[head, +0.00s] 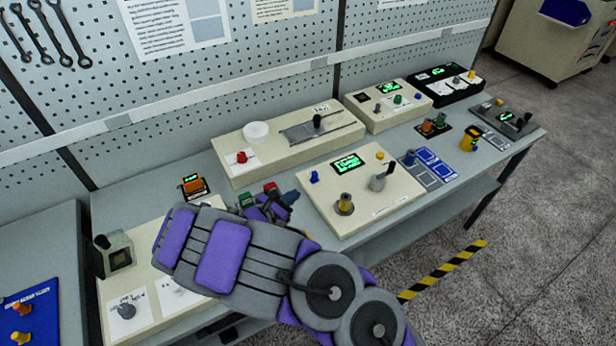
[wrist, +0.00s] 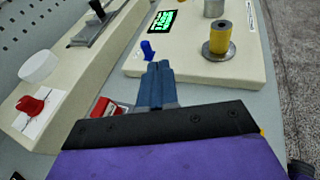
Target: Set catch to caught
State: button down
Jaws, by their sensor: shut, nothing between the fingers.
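No readable label names the catch, so I cannot tell which control it is. My gripper (head: 288,198) is shut and empty; in the wrist view its blue fingers (wrist: 157,82) are together. The fingertips point at a small blue lever (wrist: 148,50) on the front left of a cream panel (wrist: 195,65). A small gap shows between them. In the head view the blue lever (head: 315,177) stands near a lit green display (head: 347,163). The same panel carries a yellow spindle (head: 345,204) and a grey lever (head: 381,178).
A red block (wrist: 107,108) sits left of my fingers. Behind is a long cream box with a red knob (head: 241,157), a white disc (head: 256,132) and a black-knobbed slider (head: 317,121). A blue-marked tray (head: 430,165) lies to the right. My arm hides the bench's front middle.

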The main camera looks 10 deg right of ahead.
aim_at(313, 177)
jog(key=shift+n+t+y, duration=0.3)
jog(key=shift+n+y, duration=0.3)
jog(key=shift+n, duration=0.3)
jog(key=a+f, duration=0.1)
jog(key=w+a+f, duration=0.1)
jog(key=f, duration=0.1)
jog(key=shift+a+f, duration=0.1)
jog(key=shift+a, duration=0.25)
jog(key=shift+d, duration=0.1)
jog(key=shift+w+d+f, duration=0.3)
jog(key=shift+w, duration=0.15)
jog(key=x, duration=0.4)
jog(key=b+x, duration=0.1)
jog(key=x, duration=0.2)
jog(key=r+x, duration=0.1)
jog(key=x, duration=0.3)
jog(key=shift+w+d+f+b, duration=0.1)
jog(key=shift+w+d+b, duration=0.1)
jog(key=shift+d+b, duration=0.2)
jog(key=shift+w+d, duration=0.25)
jog(key=shift+w, duration=0.1)
